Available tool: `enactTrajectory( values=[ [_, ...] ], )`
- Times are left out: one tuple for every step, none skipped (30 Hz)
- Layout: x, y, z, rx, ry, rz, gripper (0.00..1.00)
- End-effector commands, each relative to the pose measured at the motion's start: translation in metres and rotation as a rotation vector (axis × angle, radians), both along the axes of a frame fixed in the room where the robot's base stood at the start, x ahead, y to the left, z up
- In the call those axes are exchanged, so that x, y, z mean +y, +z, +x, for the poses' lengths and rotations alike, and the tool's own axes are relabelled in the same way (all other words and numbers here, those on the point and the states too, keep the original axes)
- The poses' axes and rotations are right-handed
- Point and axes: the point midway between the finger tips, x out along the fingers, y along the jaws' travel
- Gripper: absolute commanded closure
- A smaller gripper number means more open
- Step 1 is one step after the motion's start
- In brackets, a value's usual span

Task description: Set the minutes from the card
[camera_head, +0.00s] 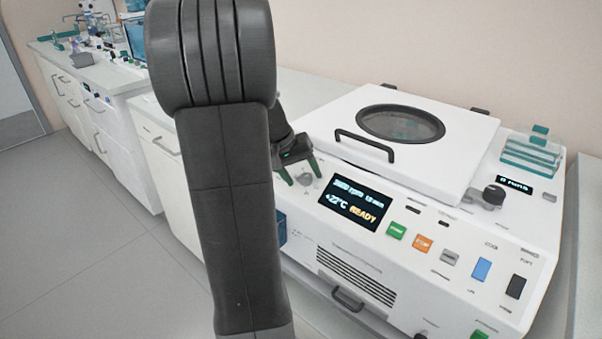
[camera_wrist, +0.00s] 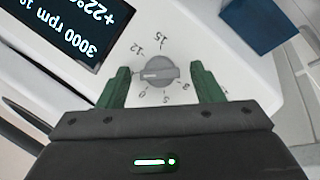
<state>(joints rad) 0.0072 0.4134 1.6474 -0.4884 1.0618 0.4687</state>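A round grey dial (camera_wrist: 158,72) with a raised grip bar and printed numbers around it sits on the white machine panel. Its light pointer mark points left in the wrist view. My gripper (camera_wrist: 160,69) is open, one green finger on each side of the dial, with gaps to it. In the head view my gripper (camera_head: 301,175) is over the dial (camera_head: 305,180), left of the display. The display (camera_head: 355,203) reads about 3000 rpm, +22°C and READY; its minutes are hard to read. A small dark card (camera_head: 516,185) at the right seems to read "8 mins".
Green, orange and grey buttons (camera_head: 423,244) line the panel right of the display. A closed lid (camera_head: 340,125) with a round window and black handle lies behind. A blue box (camera_wrist: 262,22) is beside the machine.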

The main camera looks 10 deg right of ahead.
Motion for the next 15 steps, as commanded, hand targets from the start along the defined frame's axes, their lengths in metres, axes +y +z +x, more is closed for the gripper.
enactTrajectory(
  values=[
    [0.0,0.0,0.0,0.0,0.0,0.0,0.4],
    [0.0,0.0,0.0,-0.001,0.0,0.0,0.4],
    [0.0,0.0,0.0,-0.001,0.0,0.0,0.4],
    [0.0,0.001,0.0,-0.001,0.0,0.0,0.4],
    [0.001,0.002,0.0,-0.001,0.0,0.0,0.4],
    [0.001,0.004,0.0,-0.002,0.001,0.0,0.4],
    [0.002,0.006,0.0,-0.002,0.001,0.0,0.4],
    [0.004,0.009,0.0,-0.003,0.001,-0.001,0.4],
    [0.006,0.015,0.0,-0.004,0.002,-0.001,0.4],
    [0.008,0.019,0.0,-0.004,0.003,0.0,0.4],
    [0.01,0.025,-0.001,-0.004,0.003,-0.001,0.4],
    [0.014,0.032,-0.001,-0.005,0.003,-0.001,0.4],
    [0.016,0.039,-0.001,-0.005,0.003,-0.002,0.4],
    [0.02,0.045,-0.002,-0.006,0.004,-0.001,0.4],
    [0.024,0.054,-0.003,-0.005,0.003,-0.001,0.4]
  ],
)
